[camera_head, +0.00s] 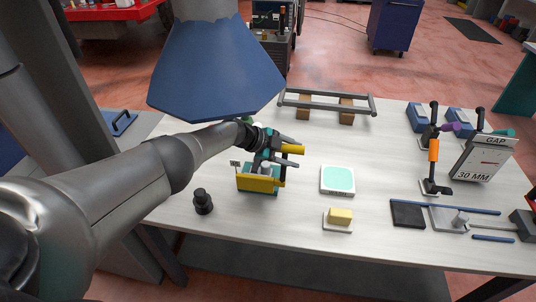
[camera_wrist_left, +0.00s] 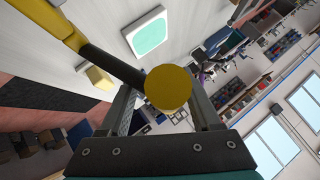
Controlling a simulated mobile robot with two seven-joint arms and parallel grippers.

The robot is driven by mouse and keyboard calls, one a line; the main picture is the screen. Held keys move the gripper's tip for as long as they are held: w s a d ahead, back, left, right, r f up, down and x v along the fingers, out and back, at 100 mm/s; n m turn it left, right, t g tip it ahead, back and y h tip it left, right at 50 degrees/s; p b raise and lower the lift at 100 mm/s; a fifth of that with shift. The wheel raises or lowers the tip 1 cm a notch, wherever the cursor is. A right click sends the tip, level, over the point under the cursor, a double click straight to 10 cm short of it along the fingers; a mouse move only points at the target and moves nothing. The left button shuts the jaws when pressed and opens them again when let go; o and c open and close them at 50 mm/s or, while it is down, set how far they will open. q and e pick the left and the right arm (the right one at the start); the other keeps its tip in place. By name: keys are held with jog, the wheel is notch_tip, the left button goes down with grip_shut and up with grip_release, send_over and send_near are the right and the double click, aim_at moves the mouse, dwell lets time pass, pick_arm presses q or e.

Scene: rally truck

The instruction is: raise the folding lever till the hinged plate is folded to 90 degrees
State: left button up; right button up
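The small folding device has a yellow base (camera_head: 258,183) and stands on the white table. Its folding lever ends in a yellow grip (camera_head: 293,149). In the left wrist view the grip's round end (camera_wrist_left: 168,88) faces the camera, with a dark rod running up-left to a yellow bar (camera_wrist_left: 55,22). My left gripper (camera_head: 290,151) has its two fingers apart, one on each side of the grip, with visible gaps. My arm and gripper partly cover the device, so the hinged plate and its angle cannot be made out. My right gripper is not in view.
A black knob-like piece (camera_head: 203,201) stands left of the device. A white square with a teal top (camera_head: 338,180) and a yellow block (camera_head: 340,216) lie to its right. A grey bar rack (camera_head: 326,103) is behind; an orange-handled clamp (camera_head: 433,150) and gap sign (camera_head: 484,160) are farther right.

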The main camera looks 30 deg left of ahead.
pick_arm(q)
jog(key=shift+s+a+r+p, duration=0.25)
jog(key=shift+a+r+p, duration=0.05)
jog(key=shift+r+p, duration=0.1)
jog(key=s+a+r+p, duration=0.1)
jog(key=s+a+p, duration=0.1)
jog(key=s+a, duration=0.8)
jog(key=shift+s+a+r+p, duration=0.3)
jog(key=shift+s+r+p, duration=0.05)
jog(key=shift+r, duration=0.05)
